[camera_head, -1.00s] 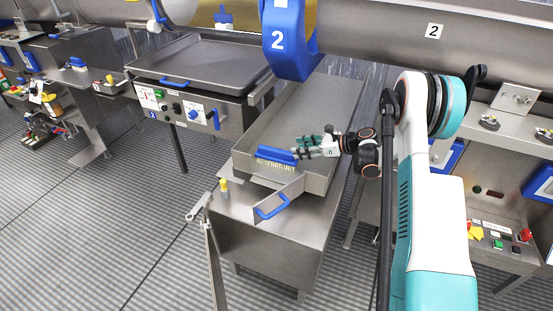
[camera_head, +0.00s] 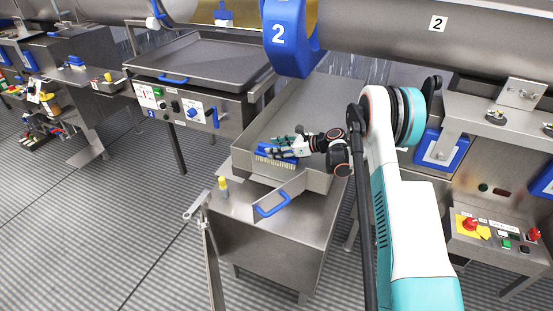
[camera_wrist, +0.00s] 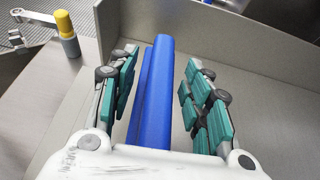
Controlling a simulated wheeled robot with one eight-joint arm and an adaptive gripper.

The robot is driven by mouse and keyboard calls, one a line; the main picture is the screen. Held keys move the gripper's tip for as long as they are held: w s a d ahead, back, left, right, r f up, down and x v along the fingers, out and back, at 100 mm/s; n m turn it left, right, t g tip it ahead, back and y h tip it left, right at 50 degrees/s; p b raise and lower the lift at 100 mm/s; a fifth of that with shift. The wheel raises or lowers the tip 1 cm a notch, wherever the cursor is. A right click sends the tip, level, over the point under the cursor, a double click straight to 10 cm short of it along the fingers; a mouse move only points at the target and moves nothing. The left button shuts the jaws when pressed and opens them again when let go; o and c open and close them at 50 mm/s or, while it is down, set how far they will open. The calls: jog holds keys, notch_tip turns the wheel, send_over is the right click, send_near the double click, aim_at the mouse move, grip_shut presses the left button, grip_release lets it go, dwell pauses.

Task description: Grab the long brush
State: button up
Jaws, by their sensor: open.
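The brush has a blue back or handle (camera_head: 270,151) and pale bristles, and it lies in the metal tray (camera_head: 312,92) on the steel stand. In the wrist view the blue bar (camera_wrist: 153,95) runs lengthwise between the two fingers of my gripper (camera_wrist: 156,92). The fingers, with green pads, are open on either side of it, with a gap visible on both sides. In the head view my gripper (camera_head: 284,146) is over the brush and hides part of it. The bristles are hidden in the wrist view.
Tray walls stand close around my gripper. A blue-handled metal flap (camera_head: 272,206) sits at the tray's front. A yellow-topped knob (camera_head: 223,186) stands at the stand's left corner. A large drum (camera_head: 400,30) hangs above and behind. Open floor lies at the left.

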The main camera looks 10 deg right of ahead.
jog(key=shift+r, duration=0.1)
jog(key=c, duration=0.8)
